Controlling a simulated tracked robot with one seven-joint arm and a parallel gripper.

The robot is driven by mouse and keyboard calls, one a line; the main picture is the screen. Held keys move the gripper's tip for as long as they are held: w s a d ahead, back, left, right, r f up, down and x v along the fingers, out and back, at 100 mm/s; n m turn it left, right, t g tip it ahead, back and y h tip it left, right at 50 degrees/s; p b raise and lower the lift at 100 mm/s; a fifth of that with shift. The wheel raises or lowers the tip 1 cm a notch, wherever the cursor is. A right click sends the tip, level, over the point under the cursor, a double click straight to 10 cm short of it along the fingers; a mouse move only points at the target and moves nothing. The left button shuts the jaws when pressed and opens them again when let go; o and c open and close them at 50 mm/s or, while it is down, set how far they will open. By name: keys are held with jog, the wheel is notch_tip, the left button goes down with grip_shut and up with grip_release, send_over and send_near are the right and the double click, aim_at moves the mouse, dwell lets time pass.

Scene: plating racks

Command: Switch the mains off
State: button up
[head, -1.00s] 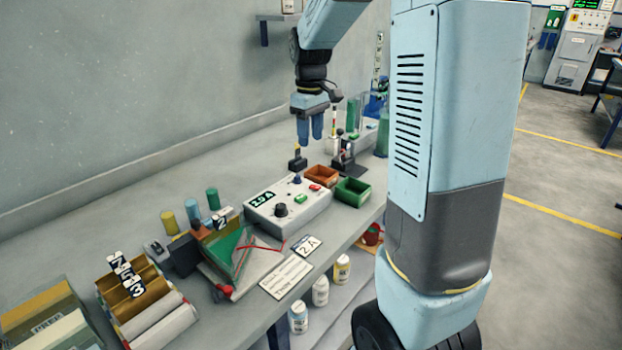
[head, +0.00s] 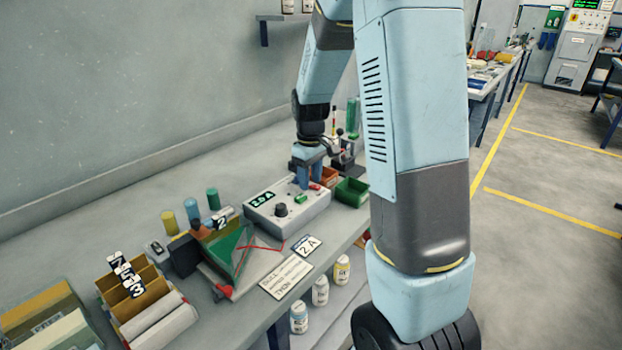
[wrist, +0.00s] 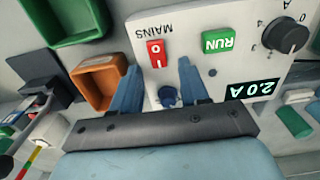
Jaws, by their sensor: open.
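The power supply box (head: 262,219) is a pale unit on the bench with a lit 2.0 A display (head: 262,199), a dark knob (head: 281,209) and a green RUN button (head: 300,198). In the wrist view its red MAINS rocker switch (wrist: 156,53) shows upside down, with "I" and "O" marks, beside the green RUN button (wrist: 217,41). My gripper (wrist: 157,72) is open and empty. Its two blue fingers are over the panel, on either side of a small blue knob (wrist: 168,96). In the head view my gripper (head: 310,182) partly hides the switch end of the box.
An orange bin (wrist: 99,85) and a green bin (head: 351,191) stand close beside the box. A small dark stand (head: 344,155) is behind.

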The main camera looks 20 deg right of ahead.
jog(key=shift+f, duration=0.3)
jog(key=shift+c, duration=0.3)
grip_shut()
